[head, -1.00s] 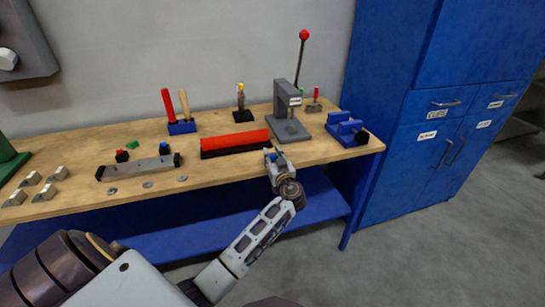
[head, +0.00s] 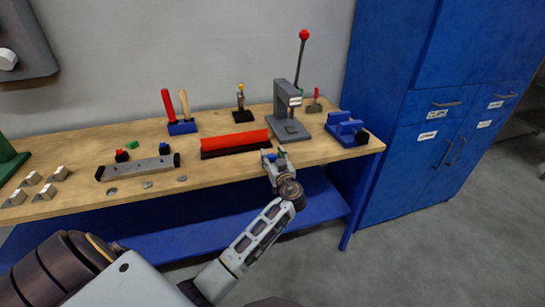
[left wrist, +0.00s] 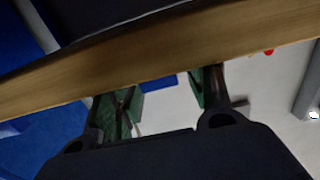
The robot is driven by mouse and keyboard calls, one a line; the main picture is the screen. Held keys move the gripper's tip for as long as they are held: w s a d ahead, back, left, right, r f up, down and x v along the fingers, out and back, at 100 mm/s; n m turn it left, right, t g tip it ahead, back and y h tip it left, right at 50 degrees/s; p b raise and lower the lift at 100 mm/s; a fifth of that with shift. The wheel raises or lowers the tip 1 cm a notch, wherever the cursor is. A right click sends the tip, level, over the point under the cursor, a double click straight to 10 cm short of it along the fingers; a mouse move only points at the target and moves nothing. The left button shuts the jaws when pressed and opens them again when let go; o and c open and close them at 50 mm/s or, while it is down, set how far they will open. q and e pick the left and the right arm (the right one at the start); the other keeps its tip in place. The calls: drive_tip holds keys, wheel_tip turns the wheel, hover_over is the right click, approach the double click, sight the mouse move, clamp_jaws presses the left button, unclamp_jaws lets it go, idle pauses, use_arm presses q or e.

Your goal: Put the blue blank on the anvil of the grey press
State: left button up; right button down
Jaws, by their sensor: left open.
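The grey press (head: 284,100) stands toward the right of the bench, its lever topped by a red ball. Its anvil (head: 291,128) is low at the front, and I make out no blank on it. My left gripper (head: 273,156) is open at the bench's front edge, in front of the press. A small blue patch shows at its fingertips in the head view; it is too small to tell whether this is the blue blank. In the left wrist view the green-padded fingers (left wrist: 167,92) are apart, and a blue shape (left wrist: 162,83) shows between them, partly hidden.
A red block with a dark base (head: 235,143) lies left of the press. A blue vise (head: 345,128) is at the bench's right end. A blue holder with handled tools (head: 182,127) stands behind. The bench's wooden edge (left wrist: 60,88) crosses the wrist view.

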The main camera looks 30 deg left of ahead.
use_arm(q)
drive_tip(key=shift+p, duration=0.55)
drive_tip(key=shift+d, duration=0.1)
drive_tip(key=b+v, duration=0.1)
drive_tip(key=v, duration=1.2)
drive_tip(key=shift+s+d, duration=0.15)
drive_tip(key=shift+s, duration=0.1)
use_arm(e)
drive_tip(key=shift+w+a+r, duration=0.1)
drive_tip(key=shift+w+a, duration=0.1)
drive_tip(key=shift+w, duration=0.45)
use_arm(q)
drive_tip(key=shift+o, duration=0.5)
